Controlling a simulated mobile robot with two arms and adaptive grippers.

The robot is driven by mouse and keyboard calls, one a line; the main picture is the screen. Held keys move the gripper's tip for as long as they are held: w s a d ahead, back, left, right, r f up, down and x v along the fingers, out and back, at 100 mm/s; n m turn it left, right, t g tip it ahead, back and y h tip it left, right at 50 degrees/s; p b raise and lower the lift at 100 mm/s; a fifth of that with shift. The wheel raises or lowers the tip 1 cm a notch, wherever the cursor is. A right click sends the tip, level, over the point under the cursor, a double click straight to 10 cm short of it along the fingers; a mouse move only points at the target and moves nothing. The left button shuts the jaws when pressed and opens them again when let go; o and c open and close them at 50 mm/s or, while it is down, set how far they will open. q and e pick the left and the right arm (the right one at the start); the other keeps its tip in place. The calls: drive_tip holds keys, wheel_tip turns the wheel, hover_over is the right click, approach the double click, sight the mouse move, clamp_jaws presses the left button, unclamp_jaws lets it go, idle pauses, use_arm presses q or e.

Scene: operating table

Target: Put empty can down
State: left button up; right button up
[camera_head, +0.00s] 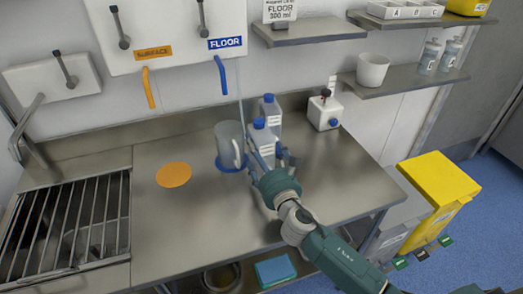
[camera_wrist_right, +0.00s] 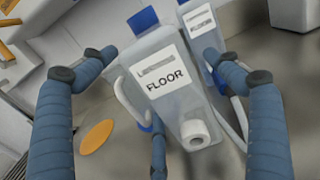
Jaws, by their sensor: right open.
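A pale can with a blue cap and a FLOOR label (camera_head: 262,137) stands upright on the steel counter. It fills the middle of the right wrist view (camera_wrist_right: 172,92). My right gripper (camera_head: 269,157) is at its near side, with blue fingers spread apart to either side of it in the wrist view. The fingers look open, and I cannot tell whether any touches it. A second similar can (camera_head: 271,110) stands just behind; it also shows in the wrist view (camera_wrist_right: 203,35). Whether either can is empty does not show. My left gripper is not in view.
A grey jug (camera_head: 229,143) stands on a blue disc (camera_head: 222,165) just left of the can. An orange disc (camera_head: 174,175) lies further left, beside a sink grating (camera_head: 70,225). A white box (camera_head: 324,112) stands at the right back. The counter's front is clear.

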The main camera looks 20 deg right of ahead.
drive_tip(key=w, duration=0.3)
drive_tip(key=shift+f, duration=0.1)
drive_tip(key=shift+s, duration=0.15)
drive_tip(key=c, duration=1.5)
wheel_tip(320, 180, up, 19)
drive_tip(key=p, duration=0.4)
drive_tip(key=shift+h, duration=0.3)
drive_tip(key=s+f, duration=0.3)
drive_tip(key=s, duration=0.7)
drive_tip(key=s+f, duration=0.4)
drive_tip(key=s, duration=0.7)
drive_tip(key=s+f, duration=0.3)
drive_tip(key=s, duration=0.7)
drive_tip(key=shift+s+f, duration=0.25)
drive_tip(key=shift+f, duration=0.1)
